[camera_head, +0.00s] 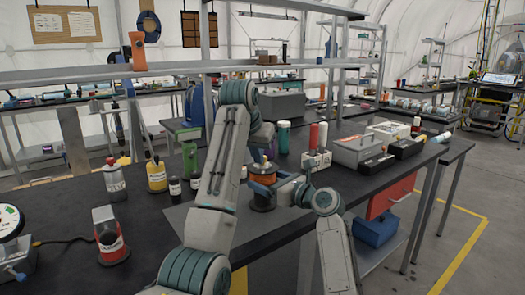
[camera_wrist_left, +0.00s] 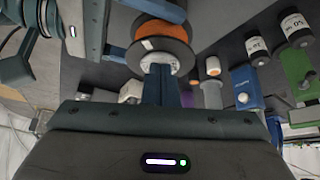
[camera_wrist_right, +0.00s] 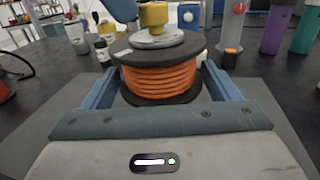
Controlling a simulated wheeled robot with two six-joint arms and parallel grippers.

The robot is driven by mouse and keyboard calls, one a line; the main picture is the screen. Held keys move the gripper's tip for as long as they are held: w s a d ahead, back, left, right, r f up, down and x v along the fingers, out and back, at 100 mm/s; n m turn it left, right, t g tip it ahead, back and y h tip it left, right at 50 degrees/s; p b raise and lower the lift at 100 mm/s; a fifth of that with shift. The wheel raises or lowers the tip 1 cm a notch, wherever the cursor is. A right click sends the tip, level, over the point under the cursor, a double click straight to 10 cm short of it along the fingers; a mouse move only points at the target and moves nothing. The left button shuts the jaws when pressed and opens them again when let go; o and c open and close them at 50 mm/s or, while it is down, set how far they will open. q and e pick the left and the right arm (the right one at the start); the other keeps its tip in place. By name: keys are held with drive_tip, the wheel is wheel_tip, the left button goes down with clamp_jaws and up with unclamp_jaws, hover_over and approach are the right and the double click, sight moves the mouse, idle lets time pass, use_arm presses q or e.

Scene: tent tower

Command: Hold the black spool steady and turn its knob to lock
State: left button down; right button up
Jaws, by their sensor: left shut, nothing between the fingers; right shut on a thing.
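The black spool (camera_head: 263,200), wound with orange cable, stands upright on a grey mat on the bench. It also shows in the right wrist view (camera_wrist_right: 160,78) and the left wrist view (camera_wrist_left: 165,45). A yellow knob (camera_wrist_right: 153,18) sits on the pale disc on its top. My right gripper (camera_wrist_right: 158,85) is shut on the spool, one blue finger on each side. My left gripper (camera_wrist_left: 160,70) is shut and empty, its blue fingertips close to the spool's top disc. The knob is hidden in the left wrist view, so I cannot tell whether the fingertips touch it.
Bare mat lies around the spool.

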use_arm(q)
drive_tip(key=shift+a, duration=0.15)
drive_tip(key=shift+s, duration=0.3)
wheel_tip(320, 180, up, 6)
idle(0.4)
